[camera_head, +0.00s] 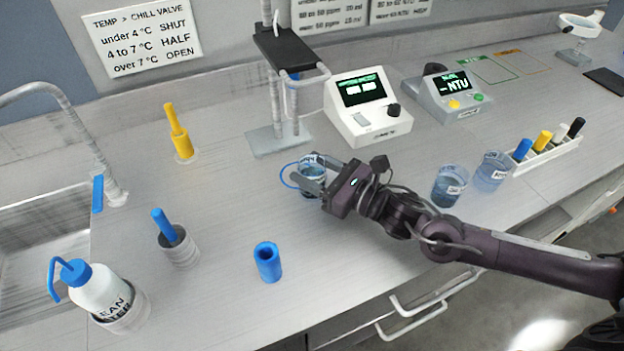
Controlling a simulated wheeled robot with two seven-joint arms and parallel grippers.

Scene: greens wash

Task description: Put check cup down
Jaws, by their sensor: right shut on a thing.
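The check cup (312,163) is a small clear cup with a bluish liquid, a white label and a blue ring-shaped handle at its left. It stands upright at or just above the middle of the counter; I cannot tell if its base touches. My right gripper (316,183) comes in from the right and is shut on the cup, its fingers covering part of the cup's front. My left gripper is not in view.
Two clear cups (449,184) stand right of my arm. Behind are a white meter (366,107), an NTU meter (447,97) and a stand (281,139). A blue holder (267,262), a wash bottle (100,291) and a sink (42,250) lie left. Counter around the cup is clear.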

